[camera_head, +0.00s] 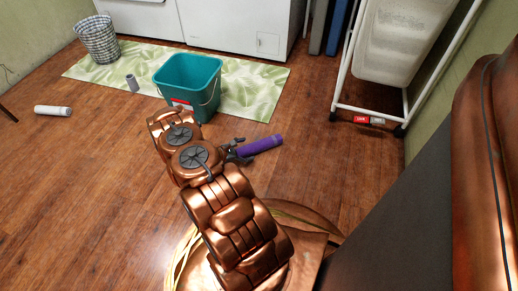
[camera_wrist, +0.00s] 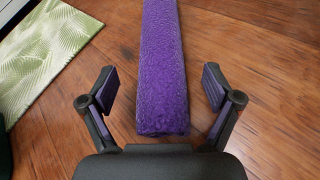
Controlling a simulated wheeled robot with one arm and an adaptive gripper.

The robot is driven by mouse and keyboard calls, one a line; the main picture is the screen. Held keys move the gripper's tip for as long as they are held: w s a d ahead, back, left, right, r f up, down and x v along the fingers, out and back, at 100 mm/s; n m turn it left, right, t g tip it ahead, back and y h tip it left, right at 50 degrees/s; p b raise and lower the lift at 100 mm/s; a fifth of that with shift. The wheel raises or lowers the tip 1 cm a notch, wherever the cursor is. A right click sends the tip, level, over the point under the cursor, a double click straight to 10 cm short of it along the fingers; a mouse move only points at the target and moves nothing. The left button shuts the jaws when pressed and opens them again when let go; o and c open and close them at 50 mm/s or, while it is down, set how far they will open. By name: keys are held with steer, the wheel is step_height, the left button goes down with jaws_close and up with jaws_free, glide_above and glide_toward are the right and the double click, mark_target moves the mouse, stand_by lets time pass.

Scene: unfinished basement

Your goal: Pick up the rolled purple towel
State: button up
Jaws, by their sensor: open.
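The rolled purple towel (camera_head: 260,146) lies on the wooden floor in the head view, to the right of the teal bucket. In the wrist view the towel (camera_wrist: 163,65) runs from the top edge down to its near end, between my two fingers. My gripper (camera_wrist: 160,88) is open, with one finger on each side of the towel and a gap on both sides. In the head view my gripper (camera_head: 236,151) is at the towel's left end, partly hidden by my arm. The towel's far end is outside the wrist view.
A teal bucket (camera_head: 188,86) stands on the green leaf-pattern mat (camera_head: 255,92). A grey cylinder (camera_head: 132,83) and a checked basket (camera_head: 97,40) are on the mat's left. A white roll (camera_head: 53,110) lies on the floor. A white-framed hamper (camera_head: 395,45) stands at right.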

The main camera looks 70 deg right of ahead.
steer(key=shift+s+d, duration=0.1)
steer(key=shift+d, duration=0.05)
steer(key=shift+c, duration=0.3)
steer(key=c, duration=1.2)
steer(key=shift+c, duration=0.2)
